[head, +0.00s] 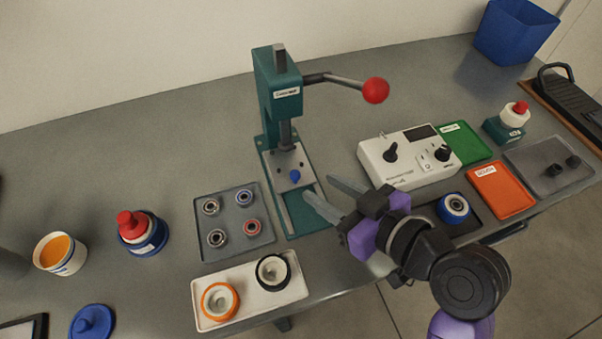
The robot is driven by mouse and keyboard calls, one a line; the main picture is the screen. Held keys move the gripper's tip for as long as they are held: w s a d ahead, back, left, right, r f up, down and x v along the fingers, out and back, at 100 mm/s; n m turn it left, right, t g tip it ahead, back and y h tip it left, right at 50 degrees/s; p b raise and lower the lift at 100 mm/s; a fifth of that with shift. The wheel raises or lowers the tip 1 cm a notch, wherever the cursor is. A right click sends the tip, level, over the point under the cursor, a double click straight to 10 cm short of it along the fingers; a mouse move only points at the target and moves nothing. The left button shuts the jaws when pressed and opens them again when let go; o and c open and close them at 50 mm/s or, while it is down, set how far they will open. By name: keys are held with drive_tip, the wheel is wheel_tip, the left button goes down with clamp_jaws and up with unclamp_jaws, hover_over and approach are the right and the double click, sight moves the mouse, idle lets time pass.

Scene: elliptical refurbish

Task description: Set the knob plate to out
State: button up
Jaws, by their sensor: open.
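A teal arbor press (277,98) stands on the grey bench, with a long lever ending in a red ball (375,90). On its base lies a light grey plate (284,160) with a small blue knob (295,176) near its front end and small dark holes. This looks like the knob plate; the press ram hangs above its rear part. I cannot tell its set position from a marking. My gripper (333,197) is open and empty, its two pale fingers pointing left toward the press base, to the right of and in front of the blue knob, apart from it.
A white control box (408,172) with black knobs stands right of the press. A grey tray (202,245) with several bearings and a white tray (252,309) with two wheels lie left and in front. Green (464,146) and orange (500,189) trays lie at the right.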

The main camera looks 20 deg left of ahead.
sight(296, 174)
drive_tip(key=shift+a+f, duration=0.2)
drive_tip(key=x, duration=0.7)
drive_tip(key=shift+w+a+f+p, duration=0.1)
drive_tip(key=shift+p, duration=0.3)
clamp_jaws()
idle(0.9)
